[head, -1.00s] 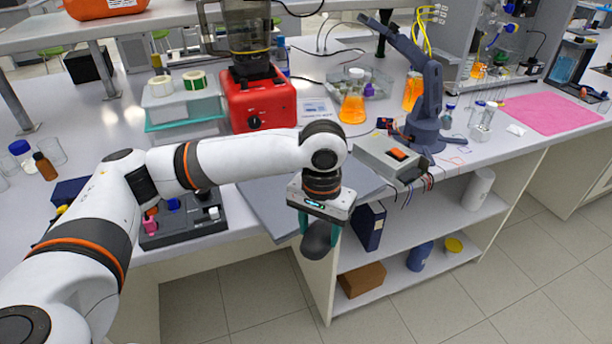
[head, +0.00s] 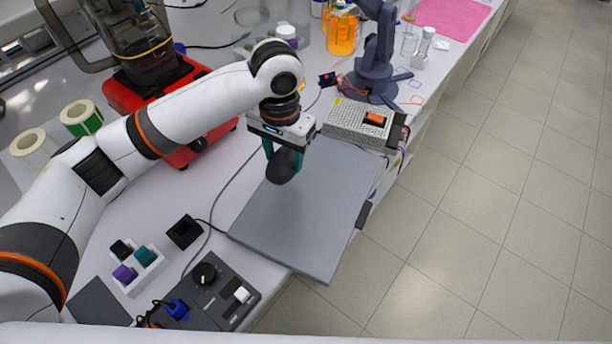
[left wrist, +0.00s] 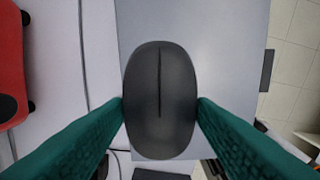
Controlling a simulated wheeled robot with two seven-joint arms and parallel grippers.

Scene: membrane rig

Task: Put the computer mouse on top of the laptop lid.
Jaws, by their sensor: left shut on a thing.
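The dark grey computer mouse (head: 284,166) is held between the teal fingers of my left gripper (head: 282,160). In the left wrist view the mouse (left wrist: 160,100) sits between both fingertips, which press its sides. The closed grey laptop lid (head: 308,208) lies flat on the bench, its near right corner past the bench edge. The mouse is in front of the lid's far left part in the head view; the lid (left wrist: 225,60) shows behind it in the left wrist view. The height of the mouse above the lid is hard to tell. My right gripper is not in view.
A grey power box (head: 357,122) with an orange switch stands at the lid's far edge. A red machine (head: 130,100) is at the left, partly behind my arm. A control box (head: 209,290) with a knob is near the lid's left corner. The floor lies to the right.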

